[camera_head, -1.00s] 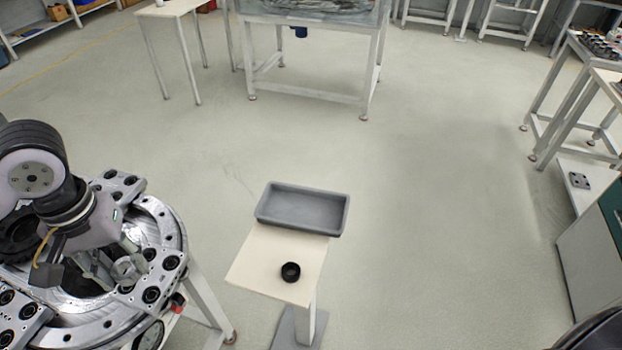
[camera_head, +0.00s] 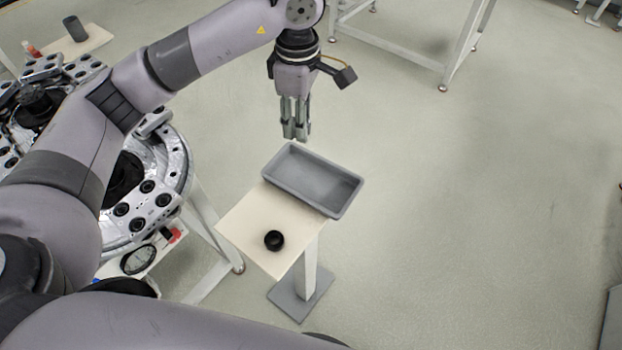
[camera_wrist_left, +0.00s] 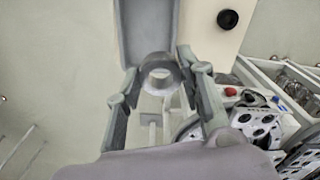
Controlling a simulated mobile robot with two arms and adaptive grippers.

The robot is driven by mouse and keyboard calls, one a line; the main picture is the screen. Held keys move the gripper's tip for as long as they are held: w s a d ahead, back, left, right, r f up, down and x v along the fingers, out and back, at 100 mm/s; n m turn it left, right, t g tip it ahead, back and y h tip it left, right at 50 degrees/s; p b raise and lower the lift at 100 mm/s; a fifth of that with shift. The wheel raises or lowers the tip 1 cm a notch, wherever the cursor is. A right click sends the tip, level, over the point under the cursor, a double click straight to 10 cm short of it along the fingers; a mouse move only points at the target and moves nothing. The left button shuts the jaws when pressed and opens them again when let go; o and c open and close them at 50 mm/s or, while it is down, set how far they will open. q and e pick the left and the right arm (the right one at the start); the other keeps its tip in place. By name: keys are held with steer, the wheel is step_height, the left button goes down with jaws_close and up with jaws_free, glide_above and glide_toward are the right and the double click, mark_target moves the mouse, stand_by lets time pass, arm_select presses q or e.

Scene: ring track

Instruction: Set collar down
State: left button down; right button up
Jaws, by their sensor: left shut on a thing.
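The collar (camera_wrist_left: 158,78), a grey metal ring, sits between the fingertips of my left gripper (camera_wrist_left: 156,84) in the left wrist view. The fingers are shut on it. In the head view my left gripper (camera_head: 295,132) points down, above or just behind the far edge of the grey tray (camera_head: 318,178); the collar is not clearly visible there. The tray looks empty and also shows behind the collar in the left wrist view (camera_wrist_left: 147,25). My right gripper is not in view.
The tray is on a small cream stand (camera_head: 240,222). A black ring (camera_head: 274,240) sits on its near part, also seen in the left wrist view (camera_wrist_left: 228,19). The round metal track (camera_head: 172,170) stands at the left. Floor right of the stand is clear.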

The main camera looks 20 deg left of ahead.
arm_select(q)
steer(key=w+d+n, duration=0.2)
steer(key=n, duration=0.6)
steer(key=n+p, duration=0.2)
steer(key=p, duration=0.1)
glide_above(312, 182)
step_height(312, 182, down, 16)
steer(key=shift+s+r, duration=0.1)
steer(key=shift+r, duration=0.15)
steer(key=shift+f, duration=0.7)
step_height(312, 182, down, 3)
steer(key=shift+f+p, duration=0.15)
steer(key=shift+p, duration=0.2)
steer(key=shift+f, duration=0.2)
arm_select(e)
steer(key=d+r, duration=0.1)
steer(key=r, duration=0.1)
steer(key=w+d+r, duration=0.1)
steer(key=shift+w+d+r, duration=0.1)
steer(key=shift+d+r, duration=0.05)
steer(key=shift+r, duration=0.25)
